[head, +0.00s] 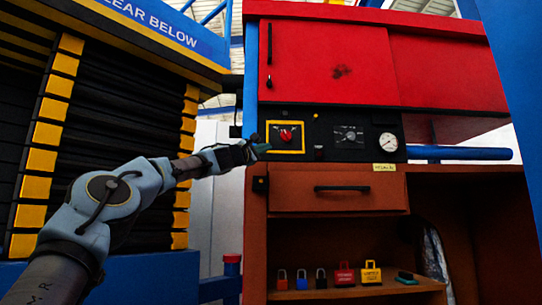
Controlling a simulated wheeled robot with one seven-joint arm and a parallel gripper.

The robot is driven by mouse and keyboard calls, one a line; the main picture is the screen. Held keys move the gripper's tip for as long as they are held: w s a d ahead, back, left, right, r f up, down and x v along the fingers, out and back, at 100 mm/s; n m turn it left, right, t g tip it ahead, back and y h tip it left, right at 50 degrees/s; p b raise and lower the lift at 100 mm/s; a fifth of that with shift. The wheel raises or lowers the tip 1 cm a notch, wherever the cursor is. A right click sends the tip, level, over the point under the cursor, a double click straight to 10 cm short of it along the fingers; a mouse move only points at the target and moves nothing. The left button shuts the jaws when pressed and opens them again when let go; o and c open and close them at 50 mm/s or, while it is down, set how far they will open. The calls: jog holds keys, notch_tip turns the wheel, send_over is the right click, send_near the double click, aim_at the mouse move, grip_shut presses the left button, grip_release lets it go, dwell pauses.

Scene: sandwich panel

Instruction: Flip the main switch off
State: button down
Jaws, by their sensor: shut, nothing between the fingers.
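A red rotary knob (286,136) sits in a yellow-framed square on the black control panel (318,115); it looks like the main switch. My arm reaches in from the lower left. My gripper (264,148) is shut and empty, at the lower left edge of the yellow frame. Its tip is close to the frame, and I cannot tell whether it touches. The knob itself is not covered by the gripper. The knob's exact setting is too small to read.
Right of the switch are a second dial (349,136) and a round white gauge (388,142). A drawer (338,190) is below. Several padlocks and lock boxes stand on the shelf (340,294). Red cabinet doors (330,62) hang above. A black and yellow shutter stack (105,130) stands left.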

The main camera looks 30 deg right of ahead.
jog(key=shift+b+v, duration=1.8)
jog(key=shift+v, duration=1.05)
jog(key=shift+r, duration=0.15)
